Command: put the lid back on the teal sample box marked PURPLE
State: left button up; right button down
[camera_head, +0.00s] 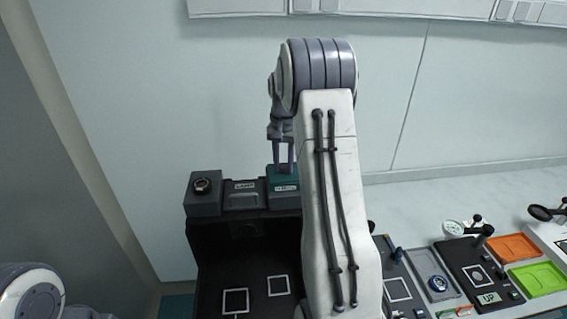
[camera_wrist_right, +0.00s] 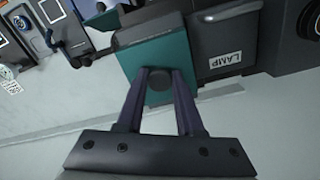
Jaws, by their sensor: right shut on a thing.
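The teal box (camera_head: 284,184) stands at the right end of a row on the dark bench; its small pale label is too small to read. My right gripper (camera_head: 284,165) points down onto it from above. In the right wrist view, my right gripper (camera_wrist_right: 160,76) is shut on the dark round knob (camera_wrist_right: 158,80) of a teal lid (camera_wrist_right: 160,52). The lid is at the box; I cannot tell whether it is fully seated or slightly raised. My right arm hides what is to the right of the box. My left gripper is out of view.
A dark box labelled LAMP (camera_head: 243,198) stands directly beside the teal box, with a grey block with a round knob (camera_head: 203,190) further left. A pale wall stands close behind. Orange (camera_head: 514,247) and green (camera_head: 538,279) trays lie at the right.

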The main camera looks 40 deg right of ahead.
dwell(0.3)
grip_release()
dwell(0.3)
jog(key=shift+r+p, duration=3.15)
jog(key=shift+r, duration=0.4)
jog(key=shift+c, duration=0.3)
grip_shut()
jog(key=shift+f, duration=0.2)
